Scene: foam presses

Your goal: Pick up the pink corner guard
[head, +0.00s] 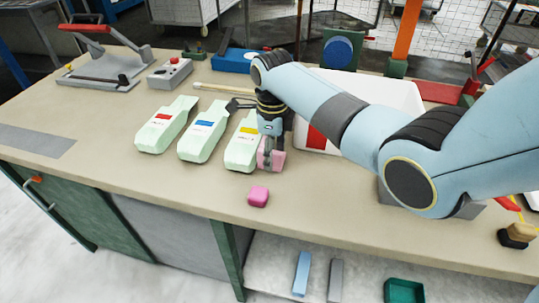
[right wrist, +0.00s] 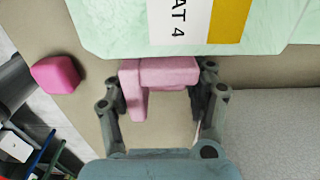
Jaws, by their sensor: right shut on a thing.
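The pink corner guard (right wrist: 158,72) is an L-shaped light pink piece between the fingers of my right gripper in the right wrist view. It also shows in the head view (head: 264,158), low at the tip of my right arm. My right gripper (head: 271,148) is shut on it, with one finger on each side. I cannot tell whether the guard still touches the table. It is close beside the pale green bottle-shaped piece with the yellow label (head: 240,153). My left gripper is not in view.
A darker pink block (head: 258,196) lies near the table's front edge. Two more pale green pieces, with a blue label (head: 201,142) and a red label (head: 163,130), lie leftward. A white bin (head: 400,95) stands behind my right arm. The table's front left is clear.

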